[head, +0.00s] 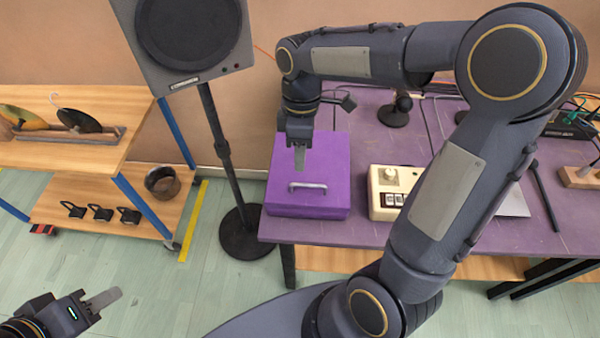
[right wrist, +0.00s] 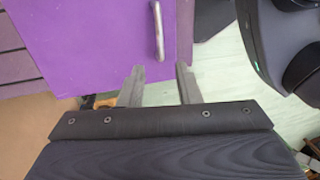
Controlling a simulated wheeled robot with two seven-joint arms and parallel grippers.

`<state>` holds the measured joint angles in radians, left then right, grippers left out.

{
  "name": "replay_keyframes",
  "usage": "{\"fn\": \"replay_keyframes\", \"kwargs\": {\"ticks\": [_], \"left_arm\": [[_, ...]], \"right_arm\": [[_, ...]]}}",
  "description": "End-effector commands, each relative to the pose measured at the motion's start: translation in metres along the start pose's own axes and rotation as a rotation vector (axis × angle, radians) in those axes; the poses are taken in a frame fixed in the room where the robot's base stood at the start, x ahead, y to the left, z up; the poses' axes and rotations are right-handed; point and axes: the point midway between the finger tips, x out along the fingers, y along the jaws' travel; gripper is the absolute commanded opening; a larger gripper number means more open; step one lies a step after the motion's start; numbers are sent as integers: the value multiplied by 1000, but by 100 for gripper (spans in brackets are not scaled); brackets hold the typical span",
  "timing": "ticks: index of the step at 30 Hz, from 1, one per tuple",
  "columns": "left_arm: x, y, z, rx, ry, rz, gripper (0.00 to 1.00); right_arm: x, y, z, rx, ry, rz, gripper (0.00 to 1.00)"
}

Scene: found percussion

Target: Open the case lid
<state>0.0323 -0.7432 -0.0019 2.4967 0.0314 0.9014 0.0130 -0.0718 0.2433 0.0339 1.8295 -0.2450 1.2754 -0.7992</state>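The purple case (head: 330,165) sits on the purple table at its left end, with its lid down. A pale metal handle (head: 308,186) is on the lid near the front edge; it also shows in the right wrist view (right wrist: 158,32). My right gripper (head: 299,158) points down above the case, behind the handle in the head view. In the right wrist view (right wrist: 160,88) its fingers are apart with nothing between them. My left gripper (head: 103,300) is at the lower left over the floor, away from the case; its finger gap is not clear.
A cream box with a knob (head: 390,182) stands right of the case on the purple table (head: 440,235). A speaker (head: 190,40) on a stand is left of the table. A wooden shelf (head: 70,150) holds cymbals and a pot. My right arm hides part of the table.

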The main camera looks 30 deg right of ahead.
Motion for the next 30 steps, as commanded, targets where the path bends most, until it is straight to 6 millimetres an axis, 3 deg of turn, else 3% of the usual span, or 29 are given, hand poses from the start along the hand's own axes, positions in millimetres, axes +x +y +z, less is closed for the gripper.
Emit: {"fn": "replay_keyframes", "kwargs": {"ticks": [6,12,23,30], "left_arm": [[1,0,0,0,0,0,36],[1,-1,1,0,0,0,36],[1,-1,1,0,0,0,36],[1,-1,1,0,0,0,36]], "right_arm": [[37,-1,1,3,-3,-5,31],[60,-1,1,6,0,-3,31],[66,-1,1,6,2,-1,31],[66,-1,1,6,2,-1,0]]}}
